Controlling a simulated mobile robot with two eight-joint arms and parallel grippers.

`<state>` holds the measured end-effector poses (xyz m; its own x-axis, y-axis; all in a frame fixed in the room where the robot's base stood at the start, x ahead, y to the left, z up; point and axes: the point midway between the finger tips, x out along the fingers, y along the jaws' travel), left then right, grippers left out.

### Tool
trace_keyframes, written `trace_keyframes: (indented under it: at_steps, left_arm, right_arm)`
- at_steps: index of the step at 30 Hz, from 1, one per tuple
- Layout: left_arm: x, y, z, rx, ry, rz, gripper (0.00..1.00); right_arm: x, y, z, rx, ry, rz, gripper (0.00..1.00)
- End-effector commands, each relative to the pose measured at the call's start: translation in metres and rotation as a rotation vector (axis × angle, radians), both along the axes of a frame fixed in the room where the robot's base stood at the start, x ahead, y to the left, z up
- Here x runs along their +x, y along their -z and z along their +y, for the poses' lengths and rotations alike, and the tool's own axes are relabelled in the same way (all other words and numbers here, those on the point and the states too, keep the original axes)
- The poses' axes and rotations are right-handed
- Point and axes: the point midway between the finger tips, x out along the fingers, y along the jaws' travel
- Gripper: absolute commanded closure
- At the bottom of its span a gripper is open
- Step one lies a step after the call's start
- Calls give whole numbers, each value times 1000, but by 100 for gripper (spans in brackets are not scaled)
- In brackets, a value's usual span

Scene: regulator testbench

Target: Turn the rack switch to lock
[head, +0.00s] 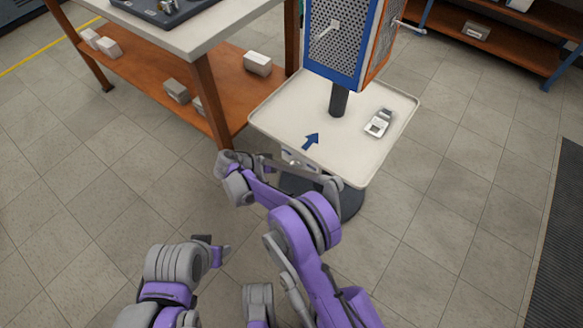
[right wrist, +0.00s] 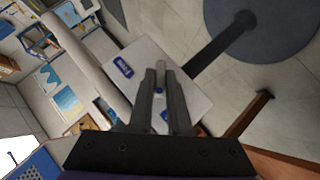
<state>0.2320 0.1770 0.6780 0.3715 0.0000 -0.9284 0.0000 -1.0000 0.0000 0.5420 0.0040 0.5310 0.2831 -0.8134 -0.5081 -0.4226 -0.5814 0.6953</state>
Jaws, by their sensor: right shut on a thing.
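The rack switch sits on a pale panel (head: 300,165) under the front edge of the tray stand, partly hidden by my right arm in the head view. In the right wrist view, the switch's small grey knob (right wrist: 160,88) lies between my right gripper's fingertips (right wrist: 161,75). The right gripper (head: 272,162) is shut on this knob. The pale panel behind it carries a blue label (right wrist: 123,67). The knob's exact setting cannot be read. My left gripper (head: 215,250) hangs low at the left, away from the stand; its finger opening is unclear.
The tray (head: 270,122) bears a blue arrow (head: 311,141) and a small grey device (head: 379,122). A pegboard rack (head: 335,45) rises on a dark pole (head: 339,100). A wooden workbench (head: 205,85) stands close at left.

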Motion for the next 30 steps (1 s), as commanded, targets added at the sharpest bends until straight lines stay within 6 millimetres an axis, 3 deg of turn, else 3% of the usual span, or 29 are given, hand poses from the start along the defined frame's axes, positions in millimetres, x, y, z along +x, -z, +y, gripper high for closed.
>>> trace_keyframes:
  at_steps: [17, 18, 22, 30]
  left_arm:
    - [0, 3, 0, 0, 0, 1, 50]
    - [0, 3, 0, 0, 0, 1, 50]
    - [0, 3, 0, 0, 0, 1, 50]
    - [0, 3, 0, 0, 0, 1, 50]
  right_arm:
    - [0, 1, 0, -26, 0, 21, 100]
    - [0, 1, 0, -26, 0, 21, 80]
    - [0, 1, 0, -26, 1, 20, 57]
    - [0, 0, 0, -25, -1, 19, 54]
